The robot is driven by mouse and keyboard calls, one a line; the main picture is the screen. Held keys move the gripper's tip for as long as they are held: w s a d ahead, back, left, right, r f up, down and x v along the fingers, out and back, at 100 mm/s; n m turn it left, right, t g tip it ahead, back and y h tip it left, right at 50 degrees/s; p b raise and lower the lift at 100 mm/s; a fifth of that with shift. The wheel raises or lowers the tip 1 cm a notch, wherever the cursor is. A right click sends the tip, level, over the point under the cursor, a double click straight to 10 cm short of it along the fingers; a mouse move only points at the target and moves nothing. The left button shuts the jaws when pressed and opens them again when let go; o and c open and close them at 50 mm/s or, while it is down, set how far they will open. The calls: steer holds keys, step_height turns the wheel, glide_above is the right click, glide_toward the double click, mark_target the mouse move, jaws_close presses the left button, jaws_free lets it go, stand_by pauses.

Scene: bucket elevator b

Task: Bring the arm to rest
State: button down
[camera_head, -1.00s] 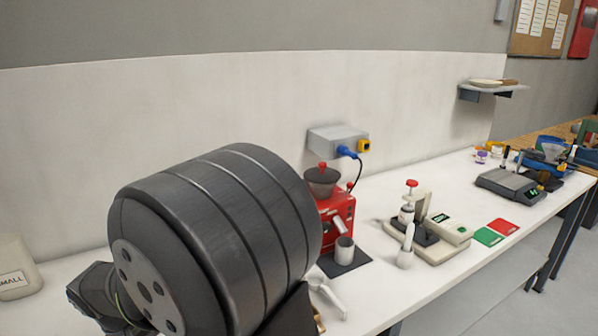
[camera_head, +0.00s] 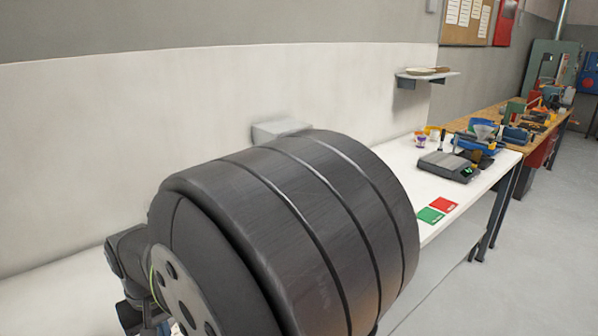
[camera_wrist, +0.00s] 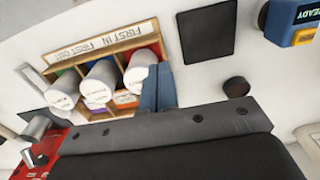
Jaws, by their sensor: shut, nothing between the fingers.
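My gripper (camera_wrist: 158,88) shows in the wrist view as two blue fingers side by side, shut and empty. Its fingertips appear beside a wooden rack (camera_wrist: 108,52) labelled "FIRST IN FIRST OUT"; I cannot tell whether they touch it. In the head view a large dark link of my arm (camera_head: 290,230) fills the lower middle and hides much of the bench. The fingers cannot be made out there.
The rack holds white canisters (camera_wrist: 101,77). A red machine (camera_wrist: 40,155) is at lower left of the wrist view, a dark square (camera_wrist: 210,35) above. The bench (camera_head: 408,165) bears a green card (camera_head: 430,215), a red card (camera_head: 444,204) and a scale (camera_head: 446,167).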

steer(key=shift+s+a+r, duration=0.95)
steer(key=shift+a+r, duration=0.15)
steer(key=shift+a, duration=0.05)
